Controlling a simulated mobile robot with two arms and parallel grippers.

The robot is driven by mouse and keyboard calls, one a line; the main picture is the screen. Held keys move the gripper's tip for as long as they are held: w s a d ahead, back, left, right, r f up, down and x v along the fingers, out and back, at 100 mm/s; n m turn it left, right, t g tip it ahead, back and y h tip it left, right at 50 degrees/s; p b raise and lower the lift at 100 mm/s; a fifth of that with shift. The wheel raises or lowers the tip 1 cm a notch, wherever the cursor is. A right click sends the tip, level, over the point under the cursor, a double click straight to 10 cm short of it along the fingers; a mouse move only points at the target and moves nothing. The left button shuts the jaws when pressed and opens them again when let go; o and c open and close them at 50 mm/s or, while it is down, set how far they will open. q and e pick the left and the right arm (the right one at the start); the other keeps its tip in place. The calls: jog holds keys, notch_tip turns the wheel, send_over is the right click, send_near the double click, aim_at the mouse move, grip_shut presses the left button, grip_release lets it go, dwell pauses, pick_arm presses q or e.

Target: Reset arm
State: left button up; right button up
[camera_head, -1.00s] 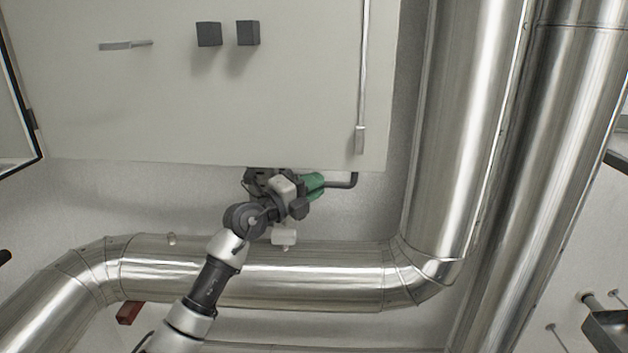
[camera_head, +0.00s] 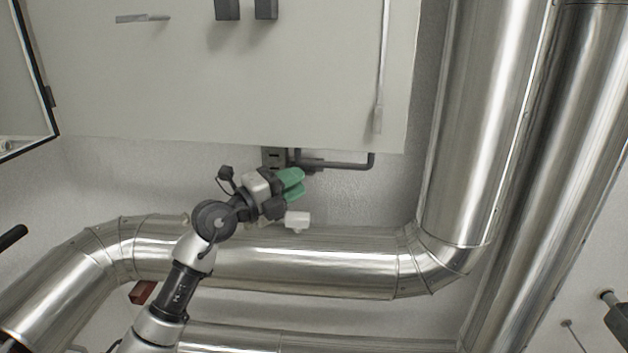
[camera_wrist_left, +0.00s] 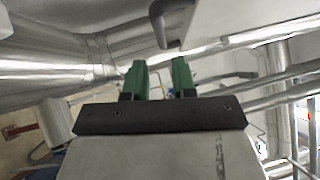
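My left arm comes in from the lower left in the head view. Its left gripper (camera_head: 292,182) has green fingers and is in front of the wall, just below the lower edge of the pale cabinet (camera_head: 230,95). In the left wrist view the two green fingers (camera_wrist_left: 159,80) stand apart with nothing between them. A grey bent handle or pipe end (camera_wrist_left: 170,22) shows beyond and above the fingers. In the head view a dark bent pipe (camera_head: 345,164) runs below the cabinet, right of the gripper and apart from it. My right gripper does not show.
A large shiny insulated pipe (camera_head: 310,262) runs across below the gripper and bends up at the right. Thick vertical pipes (camera_head: 478,120) stand to the right. A thin rod (camera_head: 382,70) hangs on the cabinet front. A small red block (camera_head: 142,292) is at lower left.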

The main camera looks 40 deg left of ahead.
pick_arm(q)
jog(key=shift+v, duration=1)
